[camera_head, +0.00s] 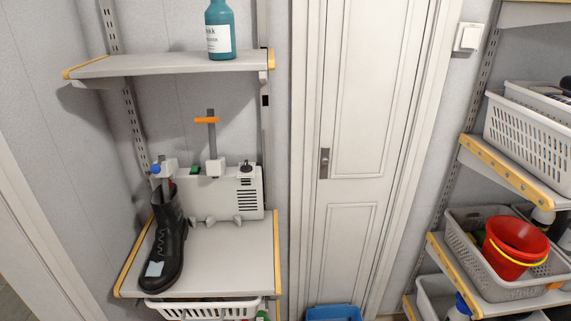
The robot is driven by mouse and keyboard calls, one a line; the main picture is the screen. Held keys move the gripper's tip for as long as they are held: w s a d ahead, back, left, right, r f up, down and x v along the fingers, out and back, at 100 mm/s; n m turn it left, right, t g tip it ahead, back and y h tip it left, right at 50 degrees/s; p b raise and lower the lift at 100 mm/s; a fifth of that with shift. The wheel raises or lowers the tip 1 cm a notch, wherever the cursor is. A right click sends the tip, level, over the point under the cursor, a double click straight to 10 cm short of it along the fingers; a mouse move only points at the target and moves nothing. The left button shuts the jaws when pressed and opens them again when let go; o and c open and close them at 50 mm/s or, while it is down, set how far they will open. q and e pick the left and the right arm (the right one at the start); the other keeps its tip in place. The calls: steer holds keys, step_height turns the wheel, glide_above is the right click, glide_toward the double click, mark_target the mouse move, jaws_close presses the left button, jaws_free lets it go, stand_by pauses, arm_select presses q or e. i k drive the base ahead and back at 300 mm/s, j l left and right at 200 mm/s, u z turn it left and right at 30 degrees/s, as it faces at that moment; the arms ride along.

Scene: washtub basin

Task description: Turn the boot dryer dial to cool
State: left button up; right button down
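The boot dryer (222,202) is a white box with side vents, standing at the back of the lower shelf on the left. A small dark knob (246,168), which looks like the dial, sits on its top right; its setting is too small to read. A green switch (195,170) is on the top further left. One upright post carries an orange crosspiece (207,120). A black boot (167,240) stands at the dryer's left post, which has a blue part on top. Neither of my grippers is in view.
The lower shelf (233,262) is bare in front of the dryer. An upper shelf (160,65) holds a teal bottle (219,28). A white basket (203,309) hangs below. A closed door (365,150) is in the middle. Shelves at right hold baskets and a red bucket (515,242).

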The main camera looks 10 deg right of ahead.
mark_target(245, 169)
steer(key=i+j+u, duration=0.15)
steer(key=u, duration=0.3)
steer(key=i+u, duration=0.45)
steer(key=k+j, duration=0.05)
